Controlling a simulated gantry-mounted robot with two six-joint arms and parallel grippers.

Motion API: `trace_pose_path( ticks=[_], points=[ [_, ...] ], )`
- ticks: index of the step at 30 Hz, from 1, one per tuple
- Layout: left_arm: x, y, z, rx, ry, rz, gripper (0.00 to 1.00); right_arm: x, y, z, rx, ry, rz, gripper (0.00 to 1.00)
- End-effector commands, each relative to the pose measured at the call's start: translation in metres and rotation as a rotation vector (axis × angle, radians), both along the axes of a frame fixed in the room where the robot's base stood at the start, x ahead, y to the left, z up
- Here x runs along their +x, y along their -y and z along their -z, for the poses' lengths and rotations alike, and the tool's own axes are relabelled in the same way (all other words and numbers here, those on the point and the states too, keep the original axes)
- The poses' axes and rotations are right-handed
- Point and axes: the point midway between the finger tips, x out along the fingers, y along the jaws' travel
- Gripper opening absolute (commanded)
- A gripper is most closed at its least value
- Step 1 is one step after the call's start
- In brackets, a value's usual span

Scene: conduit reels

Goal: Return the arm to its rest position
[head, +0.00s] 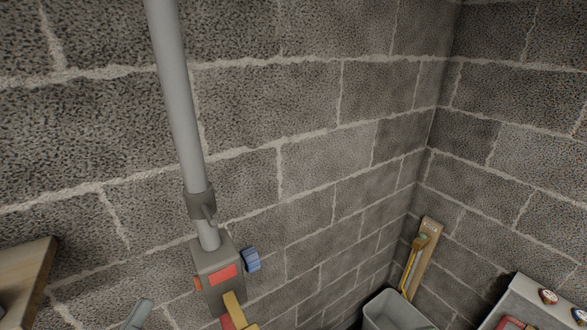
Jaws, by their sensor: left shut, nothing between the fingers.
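What I take to be my left gripper (138,314) shows only as a grey tip at the bottom edge, left of the grey wall box. It looks shut and holds nothing that I can see. The rest of that arm is cut off by the frame. My right gripper is not in view.
A grey conduit pipe (178,100) runs down the block wall through a clamp (199,201) into a grey box (218,268) with red, blue and yellow parts. A wooden edge (27,275) is at lower left. A grey bin (392,311) and a wooden board (430,243) stand near the corner.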

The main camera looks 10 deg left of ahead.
Motion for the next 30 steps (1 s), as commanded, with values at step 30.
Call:
trace_pose_path(
  ticks=[30],
  points=[
    [-0.013,0.092,-0.336,0.382,0.539,-0.260,0.00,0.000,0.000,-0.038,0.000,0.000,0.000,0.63]
  ],
)
